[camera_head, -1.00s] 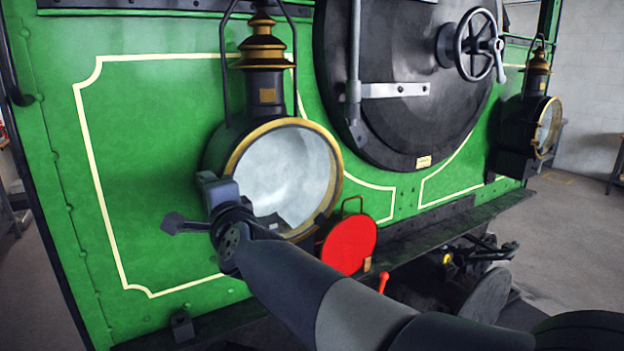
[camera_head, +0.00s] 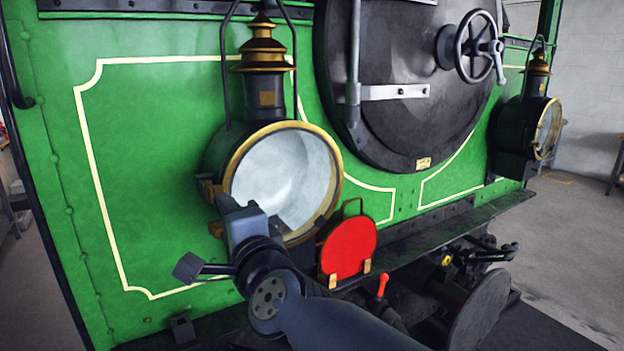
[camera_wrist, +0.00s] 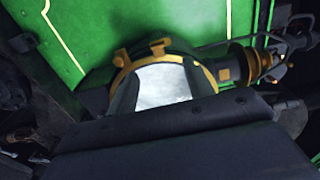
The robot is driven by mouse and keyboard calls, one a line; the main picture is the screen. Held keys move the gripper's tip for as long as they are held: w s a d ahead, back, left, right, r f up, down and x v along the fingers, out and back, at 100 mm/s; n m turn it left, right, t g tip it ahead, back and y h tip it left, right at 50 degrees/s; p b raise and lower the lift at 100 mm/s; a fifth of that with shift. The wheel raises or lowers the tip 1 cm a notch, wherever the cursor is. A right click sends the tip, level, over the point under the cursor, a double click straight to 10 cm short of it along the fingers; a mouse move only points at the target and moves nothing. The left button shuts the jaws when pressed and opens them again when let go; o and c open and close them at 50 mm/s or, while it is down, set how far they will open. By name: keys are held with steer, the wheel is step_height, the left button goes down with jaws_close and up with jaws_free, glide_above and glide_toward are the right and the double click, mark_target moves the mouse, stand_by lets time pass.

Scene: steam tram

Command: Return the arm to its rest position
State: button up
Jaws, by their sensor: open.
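My gripper (camera_head: 232,206) is in front of the lower left of the large brass-rimmed headlamp (camera_head: 285,178) in the head view. My arm comes in from the bottom edge and bends at a dark round wrist joint. In the wrist view the two dark fingers of my gripper (camera_wrist: 163,90) stand apart, with the lamp's pale glass (camera_wrist: 163,82) showing between them. Nothing shows between the fingers but the lamp behind. Whether the gripper touches the lamp cannot be told. The fingertips are hard to make out in the head view.
A red disc (camera_head: 348,247) stands on the front ledge right of my wrist, near a small red-handled lever (camera_head: 382,285). The green tram front (camera_head: 150,180) rises close behind. A second lamp (camera_head: 545,128) hangs at right. Open floor (camera_head: 585,250) lies at the right.

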mark_target(213, 195)
steer(key=x, duration=1)
steer(key=shift+a+f+b, duration=0.1)
steer(key=shift+f+b, duration=0.05)
steer(key=shift+b, duration=0.25)
steer(key=shift+w+a+m, duration=0.15)
steer(key=shift+w+m, duration=0.15)
steer(key=m+b, duration=0.1)
steer(key=m, duration=0.7)
steer(key=shift+d+m+b, duration=0.2)
steer(key=shift+m+b, duration=0.2)
steer(key=m, duration=0.4)
steer(key=shift+w+d, duration=0.1)
steer(key=m, duration=0.4)
steer(key=shift+b, duration=0.4)
steer(key=shift+d, duration=0.1)
